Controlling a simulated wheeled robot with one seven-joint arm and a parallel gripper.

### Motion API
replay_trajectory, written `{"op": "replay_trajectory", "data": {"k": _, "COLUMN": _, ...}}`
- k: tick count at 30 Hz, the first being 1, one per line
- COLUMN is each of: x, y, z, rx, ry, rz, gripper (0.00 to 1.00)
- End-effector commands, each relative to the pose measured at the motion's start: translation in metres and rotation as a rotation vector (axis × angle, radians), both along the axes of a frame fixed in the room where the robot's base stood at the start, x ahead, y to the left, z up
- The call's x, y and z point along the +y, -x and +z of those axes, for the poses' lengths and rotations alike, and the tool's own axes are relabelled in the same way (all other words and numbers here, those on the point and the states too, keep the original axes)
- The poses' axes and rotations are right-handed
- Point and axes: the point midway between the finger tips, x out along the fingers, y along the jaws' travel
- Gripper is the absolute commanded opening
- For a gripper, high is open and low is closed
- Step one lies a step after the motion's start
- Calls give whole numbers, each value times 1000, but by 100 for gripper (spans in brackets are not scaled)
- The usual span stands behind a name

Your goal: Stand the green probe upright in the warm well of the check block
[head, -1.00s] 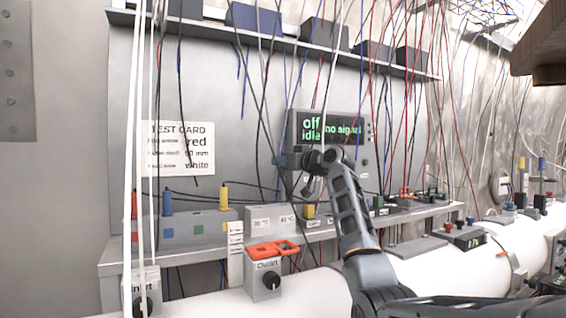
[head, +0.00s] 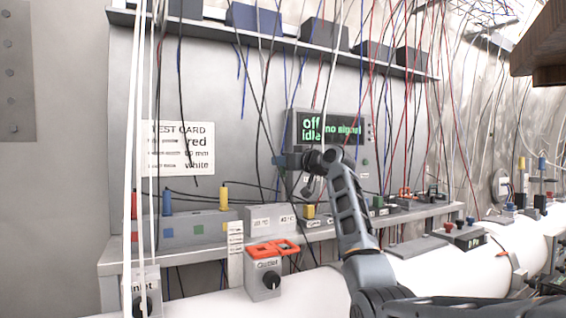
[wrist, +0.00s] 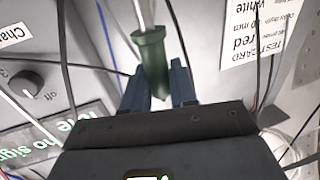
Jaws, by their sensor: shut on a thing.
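The green probe (wrist: 152,60) is between the two fingers of my gripper (wrist: 158,85) in the wrist view. Its green handle is clamped there and its thin metal shaft runs out toward the top edge.
A grey rack (head: 185,231) with red, blue and yellow probes stands left of the check block. An outlet box (head: 264,283) with an orange piece on top is in front. Cables hang across the workspace. The display (head: 328,130) and test card (head: 178,148) are behind.

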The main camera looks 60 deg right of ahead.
Motion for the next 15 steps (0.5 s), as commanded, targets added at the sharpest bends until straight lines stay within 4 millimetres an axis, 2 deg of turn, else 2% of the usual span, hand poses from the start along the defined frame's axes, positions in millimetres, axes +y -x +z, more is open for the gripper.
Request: {"op": "replay_trajectory", "data": {"k": 15, "x": 0, "y": 0, "z": -12, "rx": 0, "ry": 0, "rz": 0, "gripper": 0}}
